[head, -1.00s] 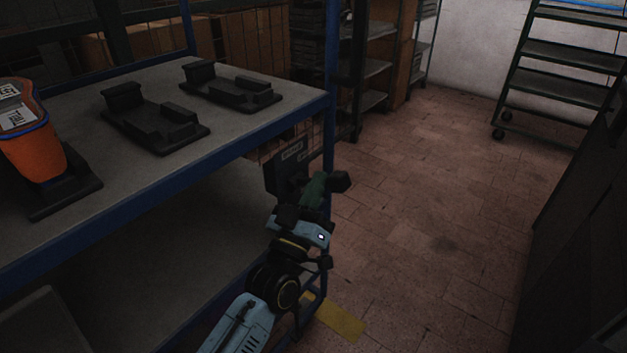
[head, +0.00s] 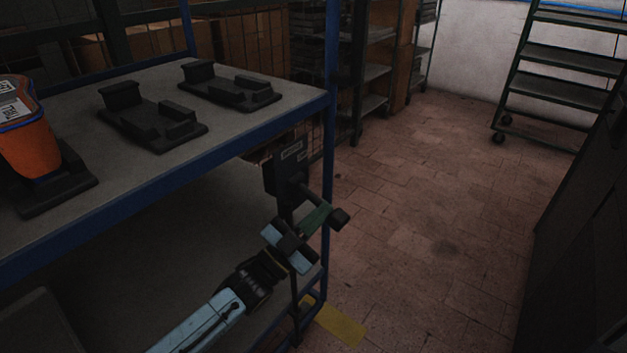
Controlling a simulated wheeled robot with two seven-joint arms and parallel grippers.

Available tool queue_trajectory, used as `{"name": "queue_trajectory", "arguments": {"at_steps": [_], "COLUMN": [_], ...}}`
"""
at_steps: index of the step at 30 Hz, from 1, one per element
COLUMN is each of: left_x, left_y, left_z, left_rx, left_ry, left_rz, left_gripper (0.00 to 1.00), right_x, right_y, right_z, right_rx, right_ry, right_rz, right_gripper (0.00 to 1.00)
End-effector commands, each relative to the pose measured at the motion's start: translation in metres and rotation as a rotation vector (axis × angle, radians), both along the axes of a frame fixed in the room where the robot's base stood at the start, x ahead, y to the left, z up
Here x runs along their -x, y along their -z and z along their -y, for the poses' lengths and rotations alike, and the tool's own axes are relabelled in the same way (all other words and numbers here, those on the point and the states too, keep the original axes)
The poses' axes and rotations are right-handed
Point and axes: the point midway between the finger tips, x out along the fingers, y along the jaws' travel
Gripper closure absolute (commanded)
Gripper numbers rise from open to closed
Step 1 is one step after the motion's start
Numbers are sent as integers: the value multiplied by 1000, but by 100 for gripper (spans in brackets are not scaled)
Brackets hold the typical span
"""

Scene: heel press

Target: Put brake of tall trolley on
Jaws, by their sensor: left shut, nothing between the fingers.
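A tall blue-framed shelf unit (head: 185,157), which looks like the trolley, fills the left of the head view. On its right post sits a dark box (head: 284,171) with a small label too blurred to read. My left gripper (head: 297,240) is shut and empty, just below and left of the green grip. I cannot tell whether it touches the lever. The wheels of the unit are hidden. My right gripper is not in view.
Black docks (head: 150,120) stand on the upper shelf, one holding an orange container (head: 28,140). A yellow floor marking (head: 338,322) lies by the post. The tiled floor (head: 430,215) to the right is clear, up to wheeled steps (head: 560,85) and a dark cabinet (head: 590,230).

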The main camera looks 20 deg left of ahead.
Motion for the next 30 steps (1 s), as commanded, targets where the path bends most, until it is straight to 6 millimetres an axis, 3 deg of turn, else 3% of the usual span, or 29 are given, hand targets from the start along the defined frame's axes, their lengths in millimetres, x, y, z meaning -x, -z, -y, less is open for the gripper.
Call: {"name": "queue_trajectory", "arguments": {"at_steps": [10,30], "left_x": [-1,-1], "left_y": [10,10], "left_z": [-4,-4], "left_rx": [-120,-135], "left_ry": [1,1], "left_rz": [46,52], "left_gripper": [100,100], "right_x": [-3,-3], "right_y": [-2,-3], "right_z": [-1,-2], "right_rx": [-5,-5], "right_ry": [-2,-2], "right_rz": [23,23], "right_gripper": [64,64]}}
